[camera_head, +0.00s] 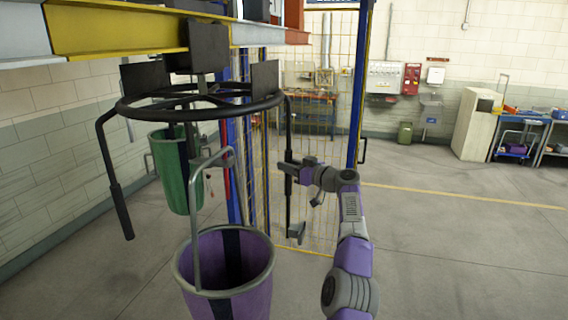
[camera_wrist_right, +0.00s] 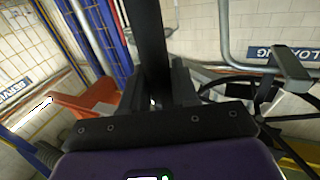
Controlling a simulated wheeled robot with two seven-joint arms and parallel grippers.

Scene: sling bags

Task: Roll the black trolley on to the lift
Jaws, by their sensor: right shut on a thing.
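The black trolley (camera_head: 200,108) is a dark ring with upright plates and bent bars hanging from it, below a yellow beam (camera_head: 120,36) at upper left in the head view. My right gripper (camera_head: 289,180) is shut on the trolley's right hanging bar, which runs upright between the fingers (camera_wrist_right: 158,90) in the right wrist view. The trolley's left bar (camera_head: 117,190) hangs free. Blue posts with a yellow mesh cage (camera_head: 325,110) stand behind the trolley; I cannot tell whether this is the lift. My left gripper is not in view.
A green bag (camera_head: 175,175) hangs below the ring. A purple bag (camera_head: 255,285) with a grey rim and bent grey handle is close in front. Open floor (camera_head: 450,250) lies to the right. A white cabinet (camera_head: 474,125) and benches stand far back.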

